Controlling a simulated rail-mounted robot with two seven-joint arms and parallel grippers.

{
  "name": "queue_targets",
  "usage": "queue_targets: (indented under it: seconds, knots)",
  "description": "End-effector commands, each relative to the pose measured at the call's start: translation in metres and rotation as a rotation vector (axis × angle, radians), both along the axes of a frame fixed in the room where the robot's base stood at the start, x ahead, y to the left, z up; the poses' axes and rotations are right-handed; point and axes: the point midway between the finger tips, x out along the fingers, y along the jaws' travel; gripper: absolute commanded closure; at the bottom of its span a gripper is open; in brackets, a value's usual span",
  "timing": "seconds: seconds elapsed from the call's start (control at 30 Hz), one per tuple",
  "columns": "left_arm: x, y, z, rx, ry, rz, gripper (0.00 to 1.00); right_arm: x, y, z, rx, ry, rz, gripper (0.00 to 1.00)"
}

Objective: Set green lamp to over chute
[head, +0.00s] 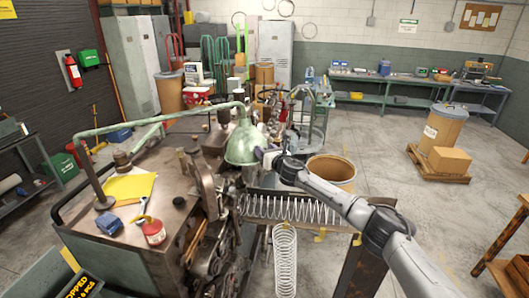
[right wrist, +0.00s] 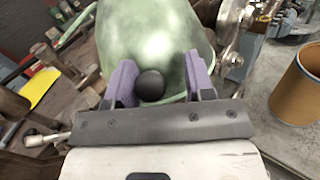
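The green lamp (head: 243,146) has a bell-shaped shade on a long jointed green arm (head: 150,128), above the right part of the coiler. The shade fills the top of the right wrist view (right wrist: 155,35), with a dark round knob (right wrist: 150,86) on it. My right gripper (right wrist: 161,85) is open, its purple fingers on either side of the knob. The knob is closer to the left finger, with a gap to the right one; contact is unclear. A trough holding a long spring (head: 300,208), possibly the chute, lies right of the coiler, below the lamp. My left gripper is not in view.
A brown drum (head: 331,172) stands just behind my right arm. Another spring (head: 285,262) hangs below the trough. Open floor lies to the right.

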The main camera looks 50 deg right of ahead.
Motion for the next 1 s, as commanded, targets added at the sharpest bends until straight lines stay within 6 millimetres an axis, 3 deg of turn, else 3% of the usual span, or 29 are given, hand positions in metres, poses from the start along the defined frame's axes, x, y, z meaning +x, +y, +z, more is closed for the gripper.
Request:
queue_targets:
  seconds: [0.8,1.0]
  knots:
    - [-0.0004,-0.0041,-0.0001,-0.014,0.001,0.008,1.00,0.0034,0.0084,-0.0021,0.004,0.000,0.016,0.46]
    - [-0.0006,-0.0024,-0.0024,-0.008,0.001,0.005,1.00,-0.0051,0.0087,-0.0029,0.001,0.000,0.015,0.46]
